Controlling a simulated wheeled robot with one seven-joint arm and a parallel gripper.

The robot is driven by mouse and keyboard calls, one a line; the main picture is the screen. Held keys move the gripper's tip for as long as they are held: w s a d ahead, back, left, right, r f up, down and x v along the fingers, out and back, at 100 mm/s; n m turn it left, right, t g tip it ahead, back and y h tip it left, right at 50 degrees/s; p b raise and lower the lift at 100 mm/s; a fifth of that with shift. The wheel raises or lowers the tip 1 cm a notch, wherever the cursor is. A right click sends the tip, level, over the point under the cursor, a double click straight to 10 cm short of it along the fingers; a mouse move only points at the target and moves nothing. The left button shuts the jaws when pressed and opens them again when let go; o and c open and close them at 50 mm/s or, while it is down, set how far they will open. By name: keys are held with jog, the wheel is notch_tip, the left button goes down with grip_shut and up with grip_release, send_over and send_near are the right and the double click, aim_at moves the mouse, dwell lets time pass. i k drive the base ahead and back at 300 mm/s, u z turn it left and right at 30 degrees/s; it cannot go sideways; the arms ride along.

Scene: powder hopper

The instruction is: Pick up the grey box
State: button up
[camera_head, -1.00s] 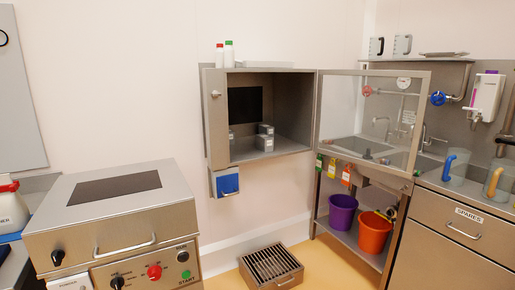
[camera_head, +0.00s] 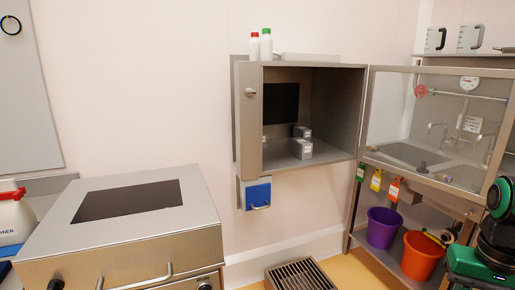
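Small grey boxes stand inside the open wall cabinet. The nearer grey box (camera_head: 301,149) is on the cabinet floor near its front. Another grey box (camera_head: 301,131) stands just behind it and is partly hidden. Both look upright with small pale labels. I cannot tell which one the task means. My gripper is not in view; only a green and black part, which looks like my arm, shows at the right edge, well away from the boxes.
The cabinet's glass door (camera_head: 435,125) is swung open to the right. A steel machine (camera_head: 130,225) stands at lower left. Bottles (camera_head: 266,45) stand on the cabinet top. A purple bucket (camera_head: 383,228) and an orange bucket (camera_head: 422,255) sit below the sink. A floor grate (camera_head: 303,276) lies below.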

aim_at(303, 149)
jog(key=i, duration=1.2)
jog(key=z, duration=0.65)
jog(key=i, duration=0.7)
jog(key=z, duration=0.45)
